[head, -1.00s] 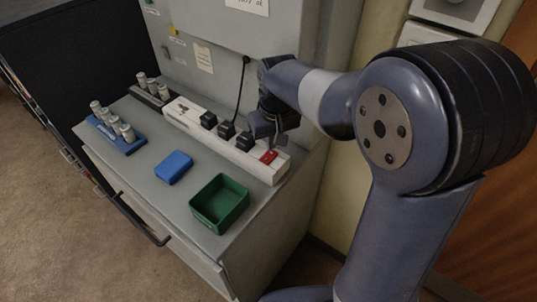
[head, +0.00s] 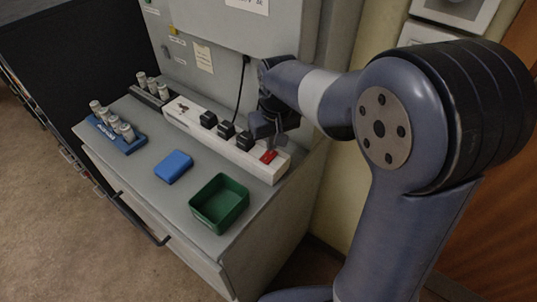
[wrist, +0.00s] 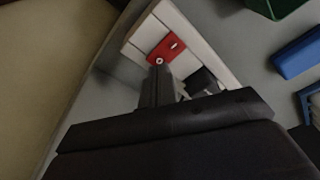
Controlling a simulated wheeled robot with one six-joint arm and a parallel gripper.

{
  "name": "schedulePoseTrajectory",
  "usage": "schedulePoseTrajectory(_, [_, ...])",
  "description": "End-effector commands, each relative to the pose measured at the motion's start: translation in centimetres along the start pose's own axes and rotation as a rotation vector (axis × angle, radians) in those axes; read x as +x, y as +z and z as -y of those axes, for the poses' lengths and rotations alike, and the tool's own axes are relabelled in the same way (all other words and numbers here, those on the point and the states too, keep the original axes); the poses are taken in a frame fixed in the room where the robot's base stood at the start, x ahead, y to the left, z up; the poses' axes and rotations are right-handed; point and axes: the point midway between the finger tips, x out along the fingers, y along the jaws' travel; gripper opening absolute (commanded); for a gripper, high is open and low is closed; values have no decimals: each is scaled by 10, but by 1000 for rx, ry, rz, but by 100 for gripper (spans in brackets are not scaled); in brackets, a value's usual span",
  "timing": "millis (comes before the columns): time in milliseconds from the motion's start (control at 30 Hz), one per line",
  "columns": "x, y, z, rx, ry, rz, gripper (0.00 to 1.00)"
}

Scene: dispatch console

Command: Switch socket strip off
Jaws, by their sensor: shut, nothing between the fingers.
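The white socket strip (head: 218,133) lies along the back of the grey console top, with several black plugs (head: 226,129) in it. Its red rocker switch (head: 268,157) is near the right end. The switch shows in the wrist view (wrist: 166,49) with a white mark at each end. My gripper (head: 268,143) is shut and empty, its fingers pointing down at the switch. In the wrist view the fingertips (wrist: 159,70) are right by the end of the switch with the round mark. I cannot tell whether they touch it.
A green open box (head: 219,204) and a blue block (head: 174,167) stand in front of the strip. A blue rack (head: 118,132) with several small cylinders is at the left. A black cable (head: 241,88) hangs behind the strip.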

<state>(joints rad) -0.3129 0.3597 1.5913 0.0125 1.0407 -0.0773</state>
Motion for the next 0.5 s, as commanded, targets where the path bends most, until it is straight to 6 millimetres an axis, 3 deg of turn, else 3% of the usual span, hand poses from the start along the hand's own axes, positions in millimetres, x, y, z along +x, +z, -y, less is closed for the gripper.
schedulePoseTrajectory(500, [9, 1, 0, 0, 0, 0, 0])
